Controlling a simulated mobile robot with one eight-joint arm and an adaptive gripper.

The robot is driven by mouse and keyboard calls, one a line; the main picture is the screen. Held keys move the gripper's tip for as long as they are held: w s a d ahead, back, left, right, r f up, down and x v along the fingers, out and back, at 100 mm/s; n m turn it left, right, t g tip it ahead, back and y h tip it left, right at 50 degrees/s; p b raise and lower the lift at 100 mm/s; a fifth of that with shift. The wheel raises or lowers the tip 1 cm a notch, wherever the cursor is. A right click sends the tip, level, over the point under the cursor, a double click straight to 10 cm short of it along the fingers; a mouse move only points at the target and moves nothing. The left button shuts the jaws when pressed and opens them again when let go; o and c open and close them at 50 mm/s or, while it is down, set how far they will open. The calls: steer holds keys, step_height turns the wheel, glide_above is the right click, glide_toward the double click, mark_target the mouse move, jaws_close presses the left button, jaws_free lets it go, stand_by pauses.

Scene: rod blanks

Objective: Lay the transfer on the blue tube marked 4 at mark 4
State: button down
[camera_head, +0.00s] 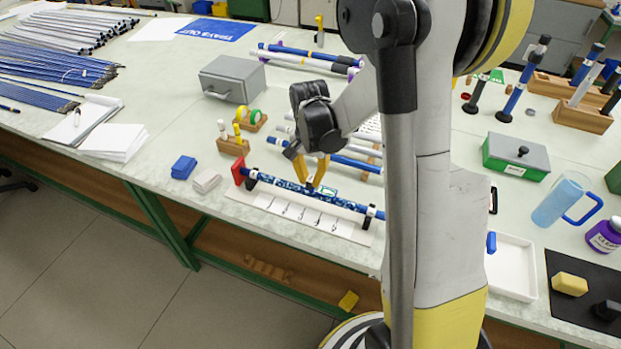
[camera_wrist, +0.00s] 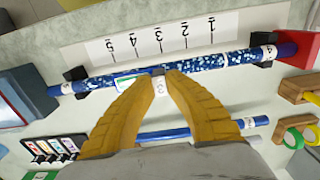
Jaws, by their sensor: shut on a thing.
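The blue tube (camera_wrist: 210,66), patterned with pale flecks along its middle, lies across dark supports behind a white numbered strip (camera_wrist: 204,40). In the head view the tube (camera_head: 288,184) lies level in the rack. A small green-edged white label, which looks like the transfer (camera_wrist: 132,79), is at the tube between marks 4 and 5; whether it touches is unclear.
A red end block (camera_head: 238,172) stands at the rack's left end. More tubes (camera_head: 350,163) lie just behind. The front table edge is close to the strip.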

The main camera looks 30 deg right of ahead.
steer(key=shift+f+b, duration=0.65)
stand_by(1.2)
steer(key=shift+r, duration=0.1)
stand_by(0.4)
steer(key=shift+r+p, duration=2.45)
steer(key=shift+r, duration=0.95)
